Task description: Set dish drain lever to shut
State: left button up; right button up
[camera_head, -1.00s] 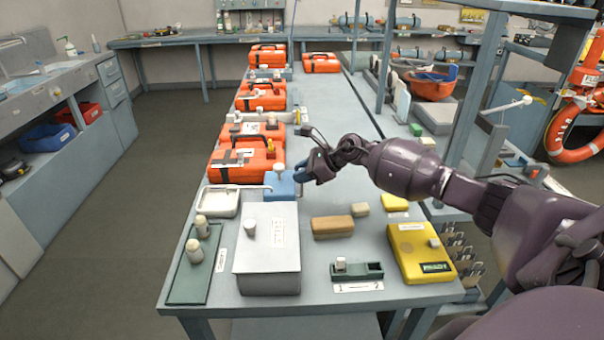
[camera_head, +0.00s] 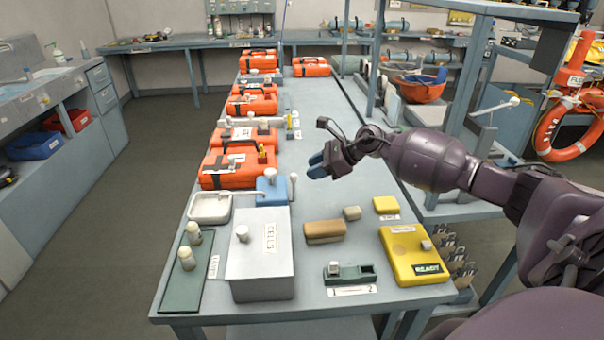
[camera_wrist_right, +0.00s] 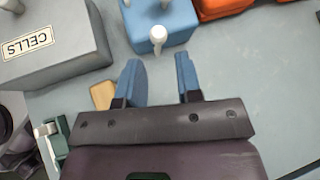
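A shallow white dish (camera_head: 210,208) stands at the table's left edge. Beside it is a blue block (camera_head: 271,191) with a white knob on top (camera_head: 270,173) and a thin white arm reaching left over the dish. A white-tipped lever (camera_head: 293,183) stands at the block's right side; in the right wrist view a white knob (camera_wrist_right: 158,34) shows at the block's near face. I cannot tell for sure which is the drain lever. My right gripper (camera_head: 316,166) is open and empty, right of the block and apart from it. In the wrist view its blue fingers (camera_wrist_right: 160,72) straddle bare table. My left gripper is not in view.
A grey CELLS box (camera_head: 260,262) stands in front of the block. Orange cases (camera_head: 235,168) line the table's left side behind it. A tan block (camera_head: 325,231) and yellow READY device (camera_head: 413,255) stand front right. The table's middle is clear.

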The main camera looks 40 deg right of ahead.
jog(key=v, duration=0.3)
jog(key=shift+s+d+r, duration=0.1)
jog(key=shift+s+r, duration=0.05)
dwell(0.5)
